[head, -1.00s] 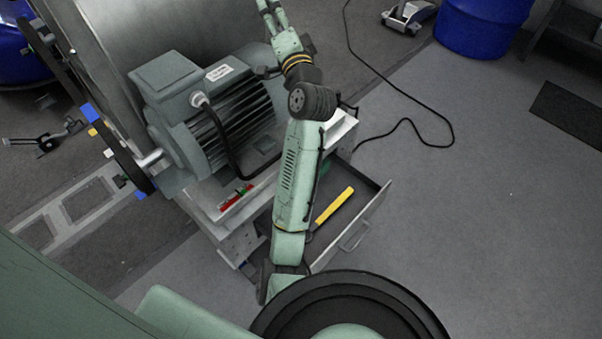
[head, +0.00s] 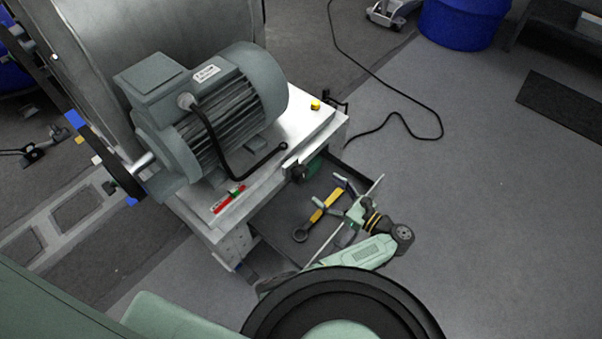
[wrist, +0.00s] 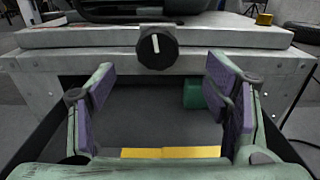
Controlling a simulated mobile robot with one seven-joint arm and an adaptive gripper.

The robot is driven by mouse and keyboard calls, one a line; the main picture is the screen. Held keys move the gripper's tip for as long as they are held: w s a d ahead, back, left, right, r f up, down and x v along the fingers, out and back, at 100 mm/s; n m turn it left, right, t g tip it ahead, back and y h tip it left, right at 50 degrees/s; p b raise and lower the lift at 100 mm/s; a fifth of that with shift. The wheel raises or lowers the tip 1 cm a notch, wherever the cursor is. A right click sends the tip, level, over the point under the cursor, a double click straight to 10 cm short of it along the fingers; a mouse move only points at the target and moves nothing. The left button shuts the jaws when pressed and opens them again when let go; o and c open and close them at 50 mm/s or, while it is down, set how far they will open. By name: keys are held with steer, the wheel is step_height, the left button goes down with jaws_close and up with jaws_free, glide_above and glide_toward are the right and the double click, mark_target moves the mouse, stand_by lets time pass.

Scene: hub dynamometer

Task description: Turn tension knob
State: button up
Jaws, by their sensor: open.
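The tension knob (wrist: 156,46) is round and black with a white pointer line standing nearly upright. It sits on the front edge of the pale metal bench (wrist: 60,38), centred ahead in the wrist view. In the head view the knob (head: 298,173) shows on the bench side below the motor. My gripper (head: 327,191) is open and empty, over the open drawer, with its fingers pointing toward the bench. In the wrist view the purple-padded fingers of my gripper (wrist: 160,80) are spread to the left and right, short of the knob and lower in the picture. Nothing touches the knob.
The drawer (head: 272,222) stands open below the knob, holding a wrench with a yellow handle (head: 327,205) and a green object (wrist: 193,94). Open floor lies to the right.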

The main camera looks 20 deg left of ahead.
mark_target(304, 174)
steer(key=x, duration=1)
steer(key=shift+a, duration=0.35)
steer(key=shift+c, duration=0.5)
steer(key=c, duration=1.1)
steer(key=shift+d+r+m+p, duration=0.1)
steer(key=shift+r+m+p, duration=0.2)
steer(key=shift+p, duration=1.35)
steer(key=shift+f+m+p, duration=0.15)
steer(key=shift+m+p, duration=0.35)
steer(key=shift+p, duration=0.35)
steer(key=shift+f, duration=0.25)
